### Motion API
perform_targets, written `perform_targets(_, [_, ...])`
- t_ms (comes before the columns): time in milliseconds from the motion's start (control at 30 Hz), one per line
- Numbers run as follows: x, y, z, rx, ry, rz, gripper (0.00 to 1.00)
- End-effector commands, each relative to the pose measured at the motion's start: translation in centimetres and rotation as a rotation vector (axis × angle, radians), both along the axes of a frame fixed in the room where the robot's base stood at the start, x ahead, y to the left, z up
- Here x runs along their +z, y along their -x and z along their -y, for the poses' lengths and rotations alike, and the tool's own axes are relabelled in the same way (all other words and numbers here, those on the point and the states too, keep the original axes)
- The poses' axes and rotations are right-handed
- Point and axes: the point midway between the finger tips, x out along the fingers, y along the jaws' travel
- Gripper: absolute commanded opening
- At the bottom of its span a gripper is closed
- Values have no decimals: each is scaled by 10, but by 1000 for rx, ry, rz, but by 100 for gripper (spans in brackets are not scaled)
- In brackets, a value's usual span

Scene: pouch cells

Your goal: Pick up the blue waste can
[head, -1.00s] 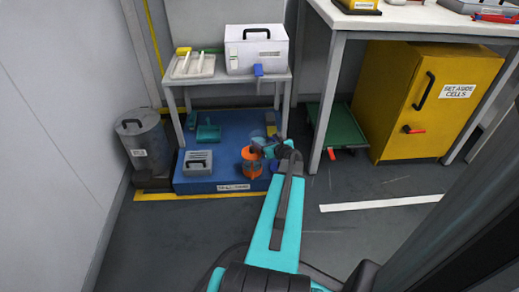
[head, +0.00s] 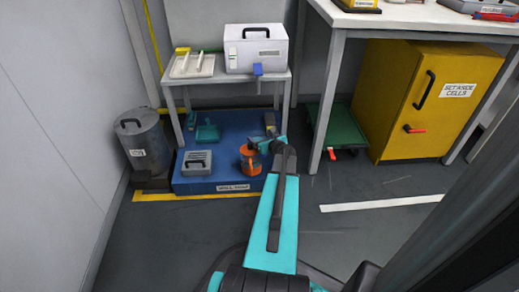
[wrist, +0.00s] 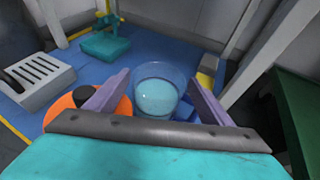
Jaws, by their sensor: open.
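My gripper (wrist: 159,76) is open, its two purple fingers spread. Between them in the wrist view is a clear round vessel (wrist: 157,92) with pale blue contents; whether the fingers are level with it or still above it, I cannot tell. A small solid blue object (wrist: 186,107) shows beside it, partly behind the right finger. I cannot tell which of these two is the blue waste can. In the head view my gripper (head: 262,144) is over the right part of the blue platform (head: 227,167) and hides most of this spot.
An orange container (head: 250,160) with a dark top stands close at the gripper's left. A grey slotted box (head: 197,161) and a teal dustpan-like item (head: 206,131) are farther left. The white table's leg (head: 286,112) rises close behind on the right. A grey bin (head: 143,145) stands at far left.

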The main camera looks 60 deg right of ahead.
Motion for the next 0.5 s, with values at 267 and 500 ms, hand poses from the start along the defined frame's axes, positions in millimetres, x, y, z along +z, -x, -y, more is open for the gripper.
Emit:
perform_targets(267, [-8, -2, -1, 7, 3, -15, 76])
perform_targets(500, [-10, -2, -2, 8, 3, -16, 76])
